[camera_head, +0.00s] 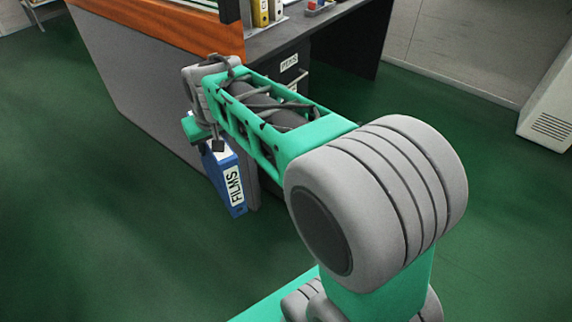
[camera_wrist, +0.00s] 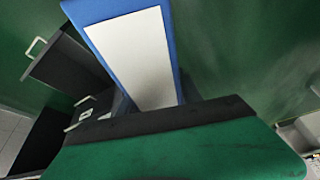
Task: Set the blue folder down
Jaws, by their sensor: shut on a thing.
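The blue folder (camera_head: 221,178) is a binder with a white label reading FILMS. In the head view it hangs below my gripper (camera_head: 207,138), tilted, in front of the counter and above the green floor. My gripper is shut on its upper end; my arm and the jaws hide part of this grip. In the wrist view the folder (camera_wrist: 94,12) shows its blue edge and a blank-looking white face, running up from behind the large green finger with the dark pad (camera_wrist: 165,118).
A counter with an orange panel (camera_head: 165,25) and a dark desktop (camera_head: 290,36) stands behind my arm. A yellow binder (camera_head: 260,14) and small red and blue items (camera_head: 316,7) stand on it. Dark drawers (camera_wrist: 72,68) are close by. A white vented unit (camera_head: 552,105) stands right. Green floor is open left.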

